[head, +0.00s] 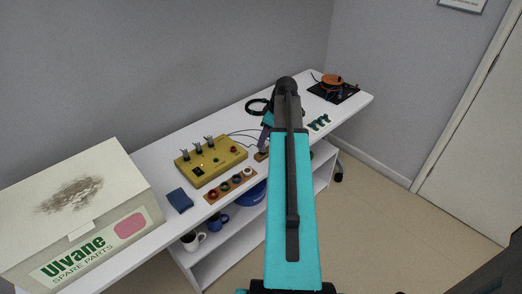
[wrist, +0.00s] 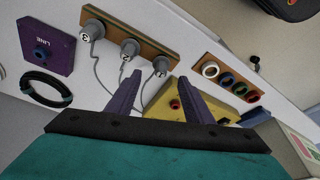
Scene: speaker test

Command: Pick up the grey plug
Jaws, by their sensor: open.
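Three grey plugs stand in a row on a wooden strip (wrist: 110,25) in the wrist view: a left plug (wrist: 92,30), a middle plug (wrist: 130,47) and a right plug (wrist: 161,66). Each bears a number and trails a grey cord. My gripper (wrist: 159,77) is open and empty, with purple fingers apart. In the picture the right plug lies between the fingertips and the middle plug near the left one; I cannot tell the distance to them. In the head view my arm hides the plugs and most of the gripper.
A yellow box (head: 213,163) with switches and a strip of coloured rings (head: 230,187) stand left of my arm on the white table. A purple LINE block (wrist: 46,48) and coiled black cable (wrist: 45,88) lie left in the wrist view. A large carton (head: 80,215) stands at the left.

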